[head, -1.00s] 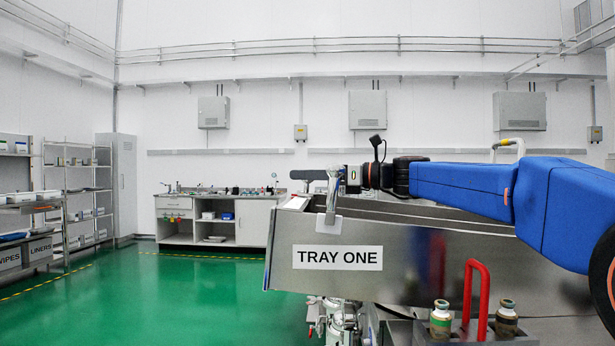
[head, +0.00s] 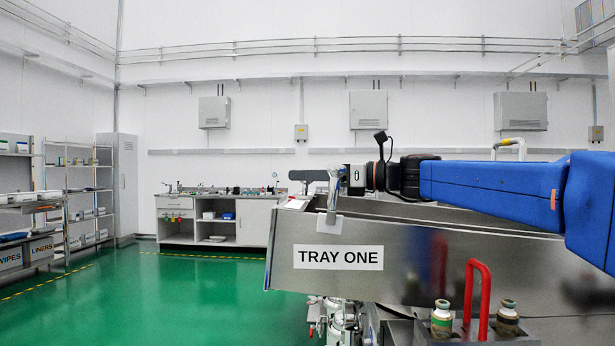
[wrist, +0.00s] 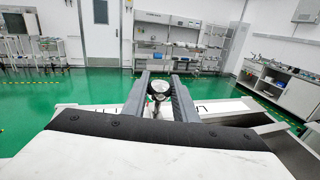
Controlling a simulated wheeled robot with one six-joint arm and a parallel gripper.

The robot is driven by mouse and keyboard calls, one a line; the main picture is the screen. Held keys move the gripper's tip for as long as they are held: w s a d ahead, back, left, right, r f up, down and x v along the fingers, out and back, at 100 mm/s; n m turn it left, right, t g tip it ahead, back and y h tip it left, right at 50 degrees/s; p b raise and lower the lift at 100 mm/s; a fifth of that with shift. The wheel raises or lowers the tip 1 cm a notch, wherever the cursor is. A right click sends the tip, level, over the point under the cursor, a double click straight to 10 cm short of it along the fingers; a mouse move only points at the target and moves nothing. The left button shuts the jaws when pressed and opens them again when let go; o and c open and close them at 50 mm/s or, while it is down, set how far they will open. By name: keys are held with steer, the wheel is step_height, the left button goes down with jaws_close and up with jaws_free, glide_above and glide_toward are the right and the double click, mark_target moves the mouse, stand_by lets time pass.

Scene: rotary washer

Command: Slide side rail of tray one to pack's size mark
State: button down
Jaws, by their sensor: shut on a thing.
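Tray one (head: 295,250) is a long steel tray with a white TRAY ONE label, at centre right in the head view. A steel upright piece with a pale clip (head: 329,220) sits over its near wall, close to the left end. My gripper (head: 308,175) is at this end of the tray, just above its rim. In the wrist view, the two fingers of my gripper (wrist: 160,92) are shut on a round dark knob (wrist: 160,86). I cannot make out the side rail's full shape, the pack or its size mark.
Two small vials (head: 441,318) and a red handle (head: 478,300) stand in front of the tray at lower right. A bench (head: 178,222) is at the back, and shelving (head: 80,190) is at the far left. The green floor (head: 150,290) left of the tray is clear.

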steer(key=s, duration=0.7)
steer(key=shift+s+a, duration=0.1)
steer(key=shift+s, duration=0.2)
steer(key=c, duration=1.4)
jaws_free()
steer(key=shift+c, duration=0.2)
steer(key=v, duration=1.7)
steer(key=shift+d, duration=0.2)
